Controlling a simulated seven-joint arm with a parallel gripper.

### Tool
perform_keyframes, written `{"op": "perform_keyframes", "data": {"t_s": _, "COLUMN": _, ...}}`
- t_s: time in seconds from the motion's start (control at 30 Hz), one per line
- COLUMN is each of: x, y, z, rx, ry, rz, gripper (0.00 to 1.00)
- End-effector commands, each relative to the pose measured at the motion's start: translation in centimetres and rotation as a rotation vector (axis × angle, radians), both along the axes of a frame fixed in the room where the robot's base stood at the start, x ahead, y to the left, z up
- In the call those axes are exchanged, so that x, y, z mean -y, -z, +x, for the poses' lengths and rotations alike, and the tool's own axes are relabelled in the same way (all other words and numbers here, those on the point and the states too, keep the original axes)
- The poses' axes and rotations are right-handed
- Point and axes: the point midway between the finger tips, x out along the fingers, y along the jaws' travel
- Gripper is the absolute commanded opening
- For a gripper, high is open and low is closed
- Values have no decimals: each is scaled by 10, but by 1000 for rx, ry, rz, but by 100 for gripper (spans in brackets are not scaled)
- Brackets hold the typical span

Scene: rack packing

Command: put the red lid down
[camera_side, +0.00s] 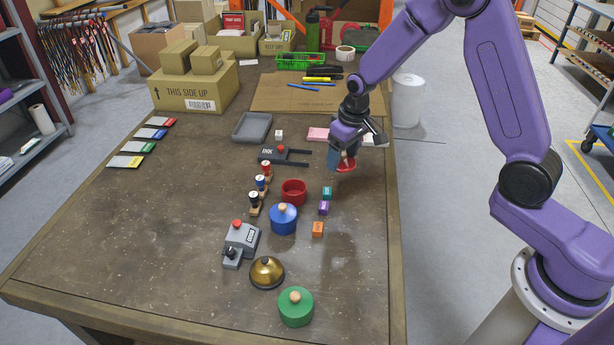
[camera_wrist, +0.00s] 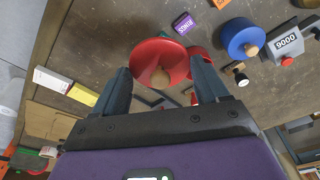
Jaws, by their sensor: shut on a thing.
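The red lid (camera_side: 346,165) hangs in my gripper (camera_side: 345,152) above the right part of the table, looking tilted in the side view. In the wrist view the red lid (camera_wrist: 160,55) shows its top, with its wooden knob (camera_wrist: 160,78) between the two fingers of my gripper (camera_wrist: 163,80). The gripper is shut on the lid. The open red pot (camera_side: 294,198) stands on the table to the left of the lid and nearer the side camera. In the wrist view the red pot (camera_wrist: 203,56) is partly hidden behind the lid and a finger.
A lidded blue pot (camera_side: 283,220) stands near the red pot, beside teal (camera_side: 327,193), purple (camera_side: 323,208) and orange (camera_side: 318,229) blocks. Stamps (camera_side: 262,184) stand to the left. A green pot (camera_side: 296,307) and brass bell (camera_side: 267,273) are nearer. The table's left middle is clear.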

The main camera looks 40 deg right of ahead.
Motion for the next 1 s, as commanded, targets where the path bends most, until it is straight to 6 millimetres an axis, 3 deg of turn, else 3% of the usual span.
{"op": "perform_keyframes", "data": {"t_s": 0.37, "x": 8, "y": 8, "z": 12, "rx": 0, "ry": 201, "rz": 0, "gripper": 45}}
{"op": "perform_keyframes", "data": {"t_s": 1.0, "x": 1, "y": 57, "z": 104, "rx": -2, "ry": 201, "rz": 1, "gripper": 45}}
